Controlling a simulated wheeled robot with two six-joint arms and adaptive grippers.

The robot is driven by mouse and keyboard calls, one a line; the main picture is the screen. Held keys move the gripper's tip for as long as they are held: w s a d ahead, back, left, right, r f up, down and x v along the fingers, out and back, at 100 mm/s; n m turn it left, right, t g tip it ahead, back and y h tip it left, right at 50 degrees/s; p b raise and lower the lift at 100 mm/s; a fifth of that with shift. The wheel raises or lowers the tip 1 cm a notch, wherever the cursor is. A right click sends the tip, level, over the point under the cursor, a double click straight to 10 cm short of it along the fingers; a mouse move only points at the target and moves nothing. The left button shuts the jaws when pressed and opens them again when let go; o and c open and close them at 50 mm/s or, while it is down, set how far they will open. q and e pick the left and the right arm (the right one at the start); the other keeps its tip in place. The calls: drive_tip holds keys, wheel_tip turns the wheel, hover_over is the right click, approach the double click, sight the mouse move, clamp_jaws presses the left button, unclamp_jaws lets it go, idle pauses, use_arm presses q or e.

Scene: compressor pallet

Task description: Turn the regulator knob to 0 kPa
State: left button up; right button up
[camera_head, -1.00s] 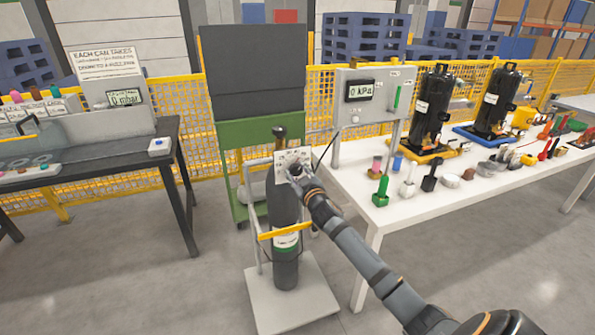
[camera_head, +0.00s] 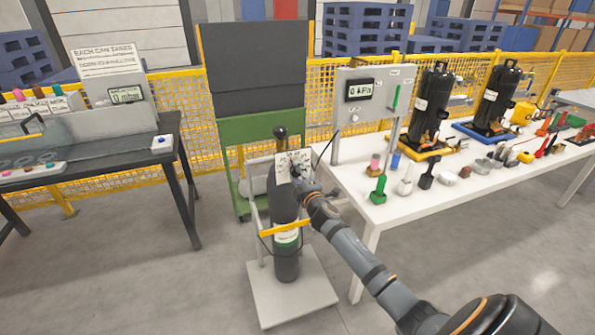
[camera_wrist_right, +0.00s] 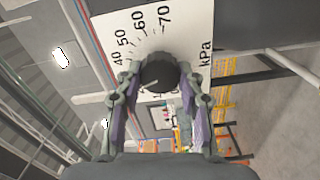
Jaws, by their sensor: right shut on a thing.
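The regulator knob (camera_wrist_right: 158,74) is round and black, in front of a white scale plate (camera_wrist_right: 182,28) marked 40, 50, 60, 70 and kPa in the right wrist view. My right gripper (camera_wrist_right: 160,84) is shut on the knob, one finger on each side. In the head view the right gripper (camera_head: 304,182) reaches the white plate (camera_head: 293,164) on the dark gas cylinder (camera_head: 284,235). The knob is hidden there by the gripper. The display (camera_head: 360,88) on the grey panel reads 0 kPa. My left gripper is not in view.
The cylinder stands on a pale wheeled base (camera_head: 292,292), with a yellow strap (camera_head: 287,228) across it. A white table (camera_head: 440,196) to the right holds black tanks and several small parts. A dark bench (camera_head: 90,160) stands at left.

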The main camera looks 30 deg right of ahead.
drive_tip(key=n+p, duration=0.1)
drive_tip(key=n, duration=0.3)
drive_tip(key=shift+n+p, duration=0.3)
drive_tip(key=n+p, duration=0.1)
drive_tip(key=n, duration=0.2)
drive_tip(key=shift+n, duration=0.4)
drive_tip(key=n+p, duration=0.1)
drive_tip(key=n, duration=0.3)
drive_tip(key=shift+f, duration=0.1)
drive_tip(key=shift+f+n+p, duration=0.1)
drive_tip(key=shift+n+p, duration=0.45)
drive_tip(key=shift+n, duration=1.85)
drive_tip(key=o, duration=1.2)
